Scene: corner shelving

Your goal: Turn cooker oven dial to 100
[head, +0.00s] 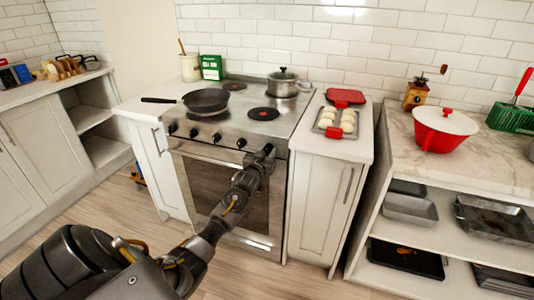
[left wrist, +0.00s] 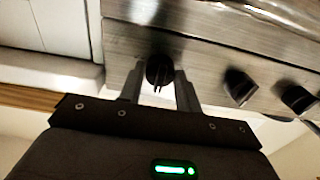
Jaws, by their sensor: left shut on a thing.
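The cooker (head: 224,155) has a steel front panel with a row of black dials above the oven door. My left gripper (head: 266,157) reaches the right end of this panel. In the left wrist view its two fingers (left wrist: 158,88) are shut on a round black dial (left wrist: 160,68), one finger on each side. The dial's raised grip runs between the fingers. In the head view the gripper mostly hides this dial. No number markings can be read. Two more dials show beside it in the left wrist view, the nearer one (left wrist: 240,86) clear of the fingers. My right gripper is not in view.
The oven door (head: 225,190) is closed below the panel. A frying pan (head: 206,101) and a lidded pot (head: 284,84) stand on the hob.

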